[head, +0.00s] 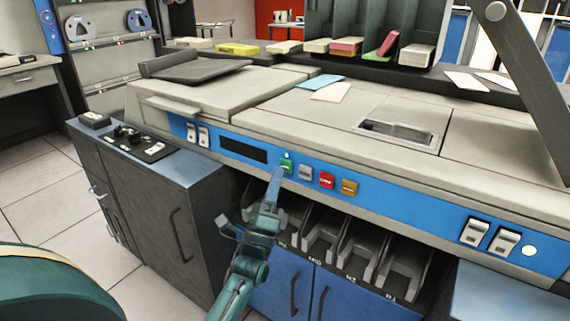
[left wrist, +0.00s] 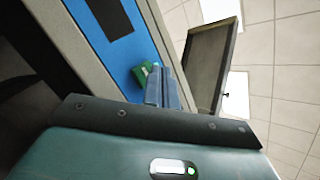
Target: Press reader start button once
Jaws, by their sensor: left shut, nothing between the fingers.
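The reader is a long beige machine with a blue front panel (head: 220,139). A green button (head: 286,166) sits on that panel, left of a grey, a red and an orange button. My left gripper (head: 276,174) is shut and empty, with its fingertips just below and left of the green button in the head view. In the left wrist view the shut fingers (left wrist: 163,75) point at the panel and partly cover the green button (left wrist: 143,73). I cannot tell whether the fingertips touch it. My right gripper is not in view.
A dark cabinet (head: 150,205) stands at the left, with small black items on top. Card pockets (head: 345,250) lie below the panel. Two loose cards (head: 331,92) rest on the machine's top. Card stacks (head: 237,49) stand on the shelf behind.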

